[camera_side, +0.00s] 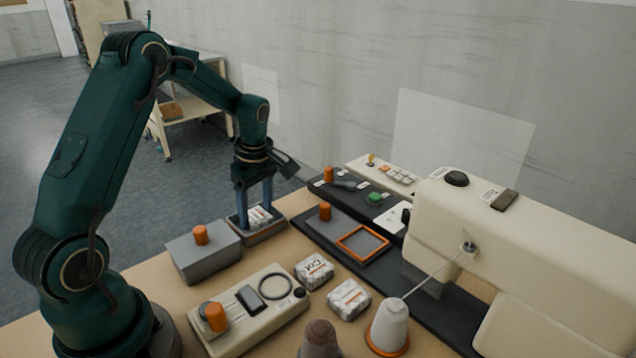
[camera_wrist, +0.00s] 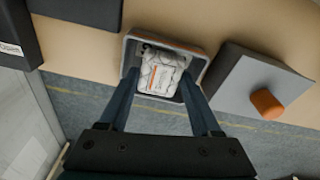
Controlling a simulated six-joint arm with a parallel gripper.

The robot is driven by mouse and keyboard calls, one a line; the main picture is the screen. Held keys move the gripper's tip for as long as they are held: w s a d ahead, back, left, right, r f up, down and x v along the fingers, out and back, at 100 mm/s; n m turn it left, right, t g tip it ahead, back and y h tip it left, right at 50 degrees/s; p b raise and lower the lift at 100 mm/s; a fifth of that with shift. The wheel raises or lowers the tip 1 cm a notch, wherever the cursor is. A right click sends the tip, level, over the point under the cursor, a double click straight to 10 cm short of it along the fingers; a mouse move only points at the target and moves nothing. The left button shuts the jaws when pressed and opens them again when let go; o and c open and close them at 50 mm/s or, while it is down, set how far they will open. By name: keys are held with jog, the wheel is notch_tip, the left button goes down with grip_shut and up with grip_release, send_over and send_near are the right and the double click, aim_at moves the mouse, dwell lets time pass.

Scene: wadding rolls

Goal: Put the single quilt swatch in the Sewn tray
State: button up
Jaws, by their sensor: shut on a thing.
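A white quilted swatch (camera_side: 261,215) with an orange-and-white label sits between my gripper's fingers, low inside a small grey tray (camera_side: 263,236). My gripper (camera_side: 254,222) points down into the tray and is shut on the swatch. In the wrist view, the swatch (camera_wrist: 158,74) lies within the tray walls (camera_wrist: 172,41), with a finger at each side. Whether it rests on the tray floor I cannot tell. No wording on this tray is readable.
A grey box with an orange knob (camera_side: 200,236) stands left of the tray. Two more quilted packs, one marked "Cut" (camera_side: 314,270) and another (camera_side: 348,299), lie nearer the front. A cream sewing machine (camera_side: 530,250) fills the right. A control box (camera_side: 250,312) is in front.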

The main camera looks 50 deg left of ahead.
aim_at(261, 217)
jog(key=shift+f, duration=0.25)
jog(key=shift+f, duration=0.15)
jog(key=o, duration=1.2)
notch_tip(261, 217, up, 11)
jog(key=d, duration=0.1)
jog(key=s+d+r+m+t, duration=0.3)
jog(key=s+d+r+m, duration=0.3)
jog(key=d+m, duration=0.4)
jog(key=shift+s+d+f+m+t+h, duration=0.25)
jog(key=shift+s+d+f+m+t, duration=0.2)
jog(key=shift+s+d+m, duration=0.85)
jog(key=shift+s+d+f+m+t+h, duration=0.2)
jog(key=shift+s+d+f+m+t, duration=0.4)
jog(key=shift+s+m, duration=1.15)
jog(key=shift+s+d+f+m+t+h, duration=0.3)
jog(key=shift+s+d+m, duration=0.75)
jog(key=shift+m, duration=1)
